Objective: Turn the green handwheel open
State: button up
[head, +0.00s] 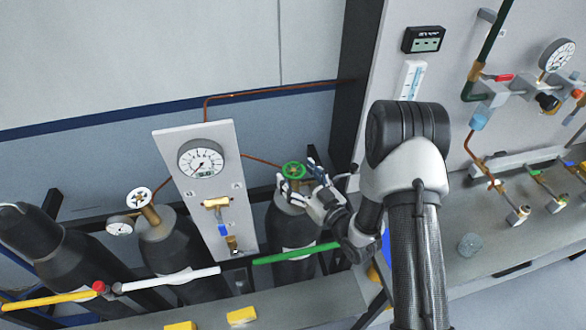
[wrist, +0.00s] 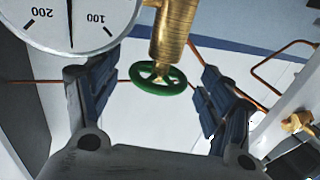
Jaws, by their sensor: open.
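The green handwheel (head: 293,170) sits on top of a dark gas cylinder (head: 289,225) in the middle of the head view. In the wrist view the green handwheel (wrist: 146,87) hangs from a brass valve body (wrist: 172,32). My gripper (head: 301,181) is at the wheel, reaching in from the right. In the wrist view my gripper (wrist: 155,80) is open, with one finger on each side of the wheel. Gaps show between the wheel and both fingers there. I cannot tell how deep the wheel sits between them.
A white panel (head: 173,150) with a round gauge (head: 202,160) stands close left of the wheel. The gauge (wrist: 75,15) also shows near my left finger. Another cylinder with a white handwheel (head: 139,197) is further left. A dark post (head: 352,85) stands behind my arm.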

jog(key=shift+x, duration=1.3)
jog(key=shift+c, duration=0.4)
jog(key=shift+d, duration=0.1)
jog(key=c, duration=1)
jog(key=shift+y+b, duration=0.3)
jog(key=shift+b, duration=0.1)
jog(key=shift+f+n+g+y+b, duration=0.2)
jog(key=shift+n+g+y+b, duration=0.7)
jog(key=shift+b, duration=0.25)
jog(key=shift+r+n+g+y+b, duration=0.2)
jog(key=shift+n+g+y+b, duration=1.2)
jog(key=shift+g, duration=0.6)
jog(key=shift+s, duration=0.1)
